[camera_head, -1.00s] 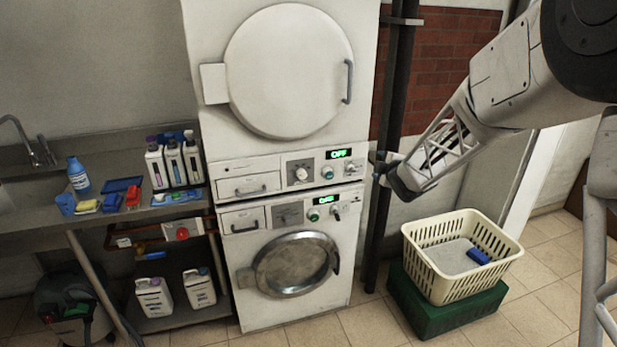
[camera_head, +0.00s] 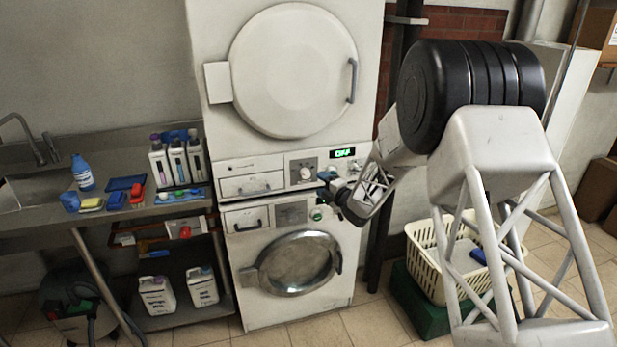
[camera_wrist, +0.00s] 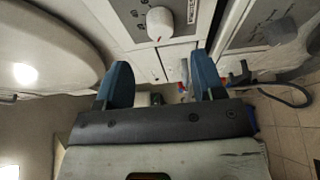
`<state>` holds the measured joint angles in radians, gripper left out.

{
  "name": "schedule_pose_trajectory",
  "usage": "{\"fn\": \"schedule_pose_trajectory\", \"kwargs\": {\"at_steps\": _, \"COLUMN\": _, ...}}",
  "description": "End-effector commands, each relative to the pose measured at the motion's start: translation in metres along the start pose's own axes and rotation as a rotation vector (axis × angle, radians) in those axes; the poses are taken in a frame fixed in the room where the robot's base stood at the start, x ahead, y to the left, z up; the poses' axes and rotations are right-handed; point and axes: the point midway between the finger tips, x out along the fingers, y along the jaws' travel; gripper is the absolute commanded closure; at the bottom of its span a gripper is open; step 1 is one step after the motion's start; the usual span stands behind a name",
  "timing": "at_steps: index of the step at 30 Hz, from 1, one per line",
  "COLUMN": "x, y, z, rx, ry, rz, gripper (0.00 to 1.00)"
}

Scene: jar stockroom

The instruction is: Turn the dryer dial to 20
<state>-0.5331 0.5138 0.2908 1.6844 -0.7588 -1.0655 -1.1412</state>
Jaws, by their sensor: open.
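The dryer (camera_head: 355,85) is the upper white machine with a large round door. Its white dial (camera_head: 306,173) sits on a grey panel left of a green lit display (camera_head: 343,153), whose text looks like OFF but is blurred. In the wrist view the dial (camera_wrist: 160,22) has a red mark on its rim and small symbols beside it. My gripper (camera_head: 328,183) is just right of the dial, in front of the control strip, covering the dryer's button area. In the wrist view my gripper (camera_wrist: 160,82) shows two blue fingers spread wide, with nothing between them, apart from the dial.
A cream laundry basket (camera_head: 425,250) stands on a green box (camera_head: 415,305) at right. A metal bench (camera_head: 40,225) with bottles is at left. A dark pipe (camera_head: 380,240) stands right of the machines.

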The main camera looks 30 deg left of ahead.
Motion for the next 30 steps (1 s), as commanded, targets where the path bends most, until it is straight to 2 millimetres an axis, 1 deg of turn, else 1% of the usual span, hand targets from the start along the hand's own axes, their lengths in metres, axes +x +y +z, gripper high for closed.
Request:
{"fn": "schedule_pose_trajectory", "kwargs": {"at_steps": 11, "x": 0.001, "y": 0.000, "z": 0.000, "rx": 0.001, "ry": -0.001, "rz": -0.001, "gripper": 0.38}}
{"fn": "schedule_pose_trajectory", "kwargs": {"at_steps": 16, "x": 0.007, "y": -0.001, "z": 0.000, "rx": 0.001, "ry": 0.000, "rz": -0.001, "gripper": 0.38}}
{"fn": "schedule_pose_trajectory", "kwargs": {"at_steps": 23, "x": 0.026, "y": 0.000, "z": 0.000, "rx": 0.001, "ry": 0.000, "rz": 0.000, "gripper": 0.38}}
{"fn": "schedule_pose_trajectory", "kwargs": {"at_steps": 30, "x": 0.052, "y": 0.000, "z": 0.000, "rx": 0.002, "ry": -0.001, "rz": -0.001, "gripper": 0.38}}
